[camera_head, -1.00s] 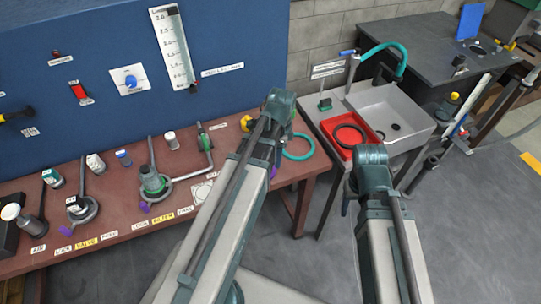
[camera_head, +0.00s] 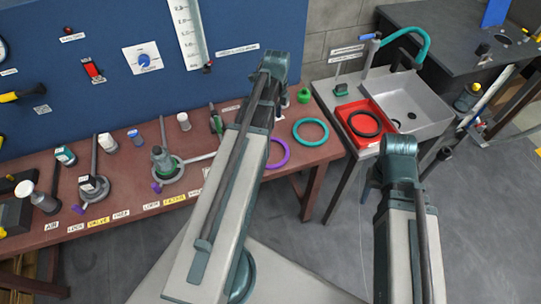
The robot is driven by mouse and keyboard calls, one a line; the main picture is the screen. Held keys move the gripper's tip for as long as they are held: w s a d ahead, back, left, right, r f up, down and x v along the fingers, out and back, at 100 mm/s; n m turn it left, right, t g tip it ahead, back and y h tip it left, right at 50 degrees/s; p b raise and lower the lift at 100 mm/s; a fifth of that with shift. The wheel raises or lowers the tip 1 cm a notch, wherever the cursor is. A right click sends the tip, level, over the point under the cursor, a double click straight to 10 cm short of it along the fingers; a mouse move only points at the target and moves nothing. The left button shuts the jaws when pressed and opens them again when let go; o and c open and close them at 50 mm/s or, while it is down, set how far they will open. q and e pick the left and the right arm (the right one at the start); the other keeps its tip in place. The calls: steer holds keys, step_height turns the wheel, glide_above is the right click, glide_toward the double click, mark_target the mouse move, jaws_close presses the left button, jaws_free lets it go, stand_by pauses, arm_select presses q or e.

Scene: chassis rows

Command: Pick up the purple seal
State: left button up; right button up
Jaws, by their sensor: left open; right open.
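The purple seal (camera_head: 288,152) is a ring lying flat on the red-brown bench top, near its front right part. My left arm covers its left side. My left gripper (camera_head: 283,103) is open and mostly hidden beside the arm's raised elbow; it is apart from the seal in the picture. My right gripper (camera_head: 368,187) is open, mostly hidden beside its own arm, in front of the sink stand and away from the seal.
A teal ring (camera_head: 326,131) lies right of the purple seal, with a green knob-like part (camera_head: 304,96) behind it. A black ring (camera_head: 364,124) lies in a red tray (camera_head: 376,142) by the grey sink (camera_head: 418,104). Valves and lever fittings crowd the bench's left. A blue panel (camera_head: 120,100) stands behind.

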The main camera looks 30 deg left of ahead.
arm_select(q)
steer(key=b, duration=0.5)
glide_above(278, 139)
steer(key=f, duration=0.4)
steer(key=s+f, duration=0.1)
steer(key=f, duration=0.1)
steer(key=shift+a, duration=0.4)
steer(key=f+b, duration=0.5)
steer(key=shift+w+d+f, duration=0.1)
steer(key=shift+w+d, duration=0.25)
steer(key=shift+w, duration=0.05)
jaws_close()
